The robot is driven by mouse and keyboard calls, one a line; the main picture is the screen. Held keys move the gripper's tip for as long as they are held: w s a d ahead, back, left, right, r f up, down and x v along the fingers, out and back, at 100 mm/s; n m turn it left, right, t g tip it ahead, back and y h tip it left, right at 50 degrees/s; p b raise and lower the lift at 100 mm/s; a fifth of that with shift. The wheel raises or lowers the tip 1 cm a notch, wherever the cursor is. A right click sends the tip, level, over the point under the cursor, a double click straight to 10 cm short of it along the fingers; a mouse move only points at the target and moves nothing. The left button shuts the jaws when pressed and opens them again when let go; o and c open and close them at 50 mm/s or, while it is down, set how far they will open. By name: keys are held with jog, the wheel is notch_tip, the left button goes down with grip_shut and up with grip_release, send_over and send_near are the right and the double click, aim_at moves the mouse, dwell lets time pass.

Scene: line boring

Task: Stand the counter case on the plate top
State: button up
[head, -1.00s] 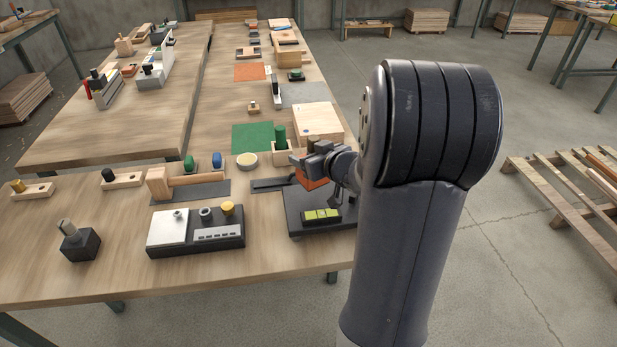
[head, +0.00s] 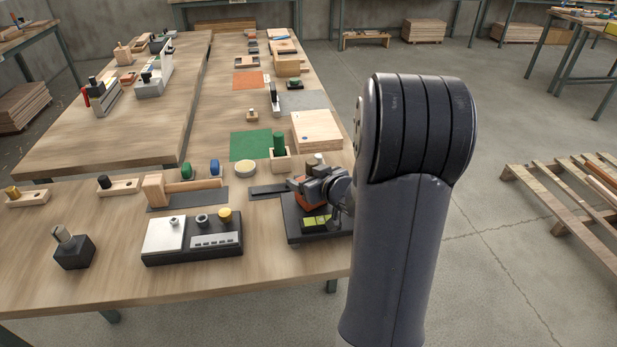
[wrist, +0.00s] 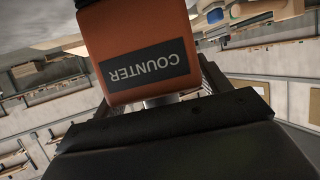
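The counter case is an orange-red box (head: 303,203) with a dark "COUNTER" label. In the wrist view the case (wrist: 140,58) fills the upper middle, its label upside down, between the dark fingers. My gripper (head: 312,190) is shut on it and holds it over the black plate (head: 293,232). A yellow-green block (head: 314,223) lies on the plate, just in front of the case in the head view. My gripper hides much of the case. Whether the case's underside touches the plate cannot be told.
A grey-and-white device with knobs (head: 193,240) stands left of the plate. A wooden block with a green cylinder (head: 279,152) and a pale wooden box (head: 317,132) stand behind. A black block with a peg (head: 73,250) is at front left. The front middle of the table is clear.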

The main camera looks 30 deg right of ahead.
aim_at(308, 166)
jog(key=shift+o, duration=1.4)
jog(key=shift+r, duration=0.1)
jog(key=shift+s+r, duration=0.1)
jog(key=shift+r, duration=0.1)
jog(key=p+v, duration=0.1)
jog(key=v, duration=1)
jog(key=shift+s+p, duration=0.3)
jog(key=shift+s, duration=0.1)
jog(key=shift+w, duration=0.1)
jog(key=b+x, duration=0.1)
jog(key=x, duration=1.1)
notch_tip(308, 166, up, 3)
jog(key=shift+r+p, duration=0.3)
